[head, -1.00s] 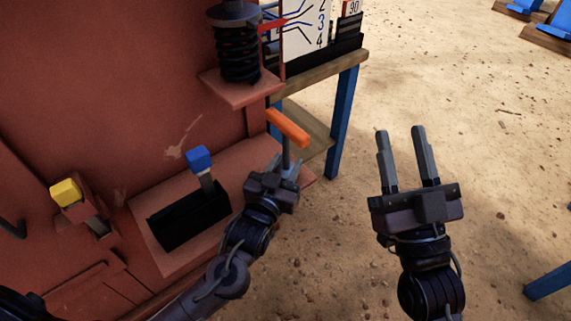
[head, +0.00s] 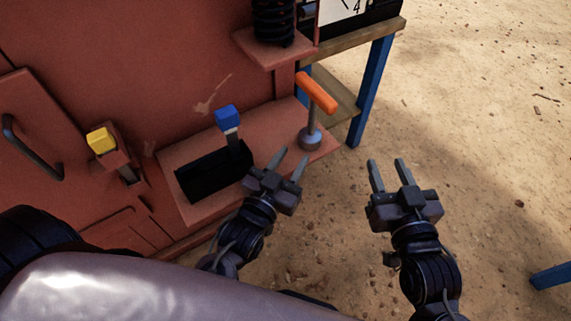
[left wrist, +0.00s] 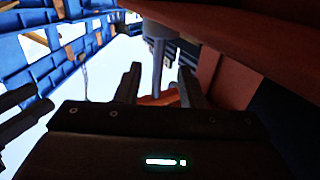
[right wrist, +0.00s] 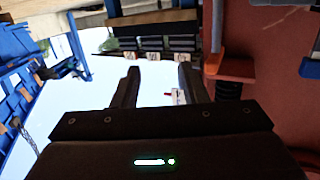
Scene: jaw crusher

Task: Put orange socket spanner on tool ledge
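The orange socket spanner (head: 315,95) stands upright on the right end of the red tool ledge (head: 268,122), its round grey socket down on the ledge and its orange T-handle on top. In the left wrist view its grey shaft (left wrist: 158,65) shows beyond the fingertips. My left gripper (head: 292,160) is open and empty, a little in front of the spanner and apart from it. My right gripper (head: 388,170) is open and empty over the sandy ground, to the right of the ledge. The spanner's orange handle (right wrist: 216,62) also shows in the right wrist view.
A blue-tipped lever (head: 228,118) rises from a black slot box (head: 205,178) left of the spanner. A yellow-tipped lever (head: 101,141) and a black spring (head: 274,22) are on the red machine. A blue-legged table (head: 372,88) stands behind at right. Open sand lies to the right.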

